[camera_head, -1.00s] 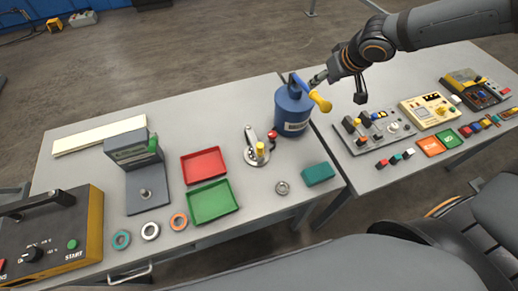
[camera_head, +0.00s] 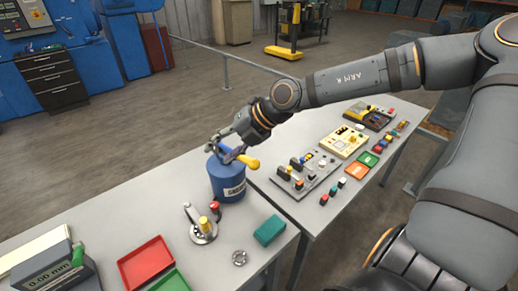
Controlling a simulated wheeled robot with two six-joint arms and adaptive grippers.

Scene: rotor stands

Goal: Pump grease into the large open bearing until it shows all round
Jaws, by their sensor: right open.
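A blue grease can (camera_head: 228,186) with a pale label stands upright at the right end of the near table. Its lever has a yellow grip (camera_head: 243,160) that points right. My right gripper (camera_head: 222,150) is open at the top of the can, beside the lever. I cannot tell whether the lever lies between its fingers. A small metal ring, which looks like a bearing (camera_head: 239,258), lies flat on the table in front of the can. Grease on it cannot be made out at this size.
A metal fixture (camera_head: 203,234) with yellow and red knobs stands left of the bearing, a teal block (camera_head: 269,230) right of it. A red tray (camera_head: 146,262) and green tray (camera_head: 170,284) are at lower left. A second table holds a switch panel (camera_head: 306,174).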

